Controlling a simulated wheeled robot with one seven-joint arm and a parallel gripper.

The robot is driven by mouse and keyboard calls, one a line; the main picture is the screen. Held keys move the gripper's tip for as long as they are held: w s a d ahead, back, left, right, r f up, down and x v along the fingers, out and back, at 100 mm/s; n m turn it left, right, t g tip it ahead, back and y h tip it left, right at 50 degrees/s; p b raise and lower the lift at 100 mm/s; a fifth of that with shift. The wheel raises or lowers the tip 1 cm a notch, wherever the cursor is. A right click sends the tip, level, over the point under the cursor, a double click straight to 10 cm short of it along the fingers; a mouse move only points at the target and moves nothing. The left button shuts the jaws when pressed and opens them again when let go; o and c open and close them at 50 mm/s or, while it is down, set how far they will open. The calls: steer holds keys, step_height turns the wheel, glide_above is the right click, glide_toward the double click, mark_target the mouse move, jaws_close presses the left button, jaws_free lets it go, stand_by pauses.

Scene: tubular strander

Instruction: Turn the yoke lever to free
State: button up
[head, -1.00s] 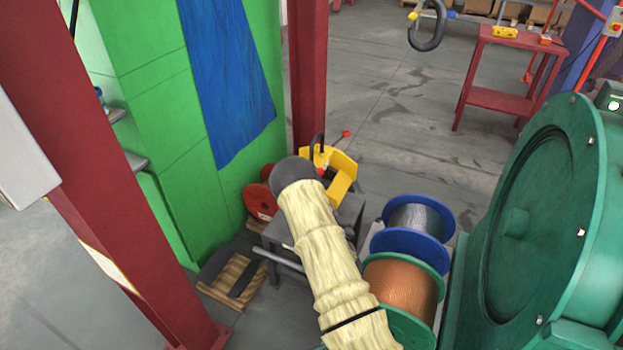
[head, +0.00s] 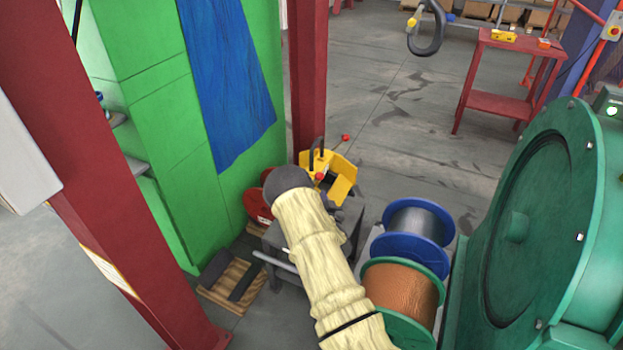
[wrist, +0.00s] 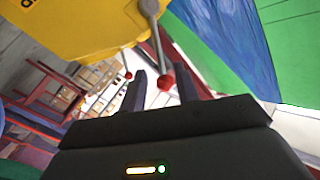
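The yellow yoke (head: 343,182) sits past my arm, near the foot of a red column. It fills the upper left of the wrist view (wrist: 75,28). A grey lever (wrist: 153,38) with a red knob (wrist: 165,82) runs down from its edge in the wrist view. A red knob (head: 320,176) also shows by the yoke in the head view. My gripper (wrist: 160,82) is open, and the knob appears between its two dark fingertips; I cannot tell whether they touch it. In the head view my wrist hides my fingers.
A second red knob (wrist: 128,76) shows beside the left finger. A red reel (head: 258,204) stands left of my arm, a blue-flanged spool (head: 416,232) and a copper spool (head: 402,290) right of it. The green cabinet (head: 165,100) and red column (head: 308,75) stand close behind.

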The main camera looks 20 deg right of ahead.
steer(key=w, duration=0.6)
steer(key=w+d, duration=0.1)
steer(key=w, duration=0.2)
steer(key=shift+c, duration=0.2)
jaws_close()
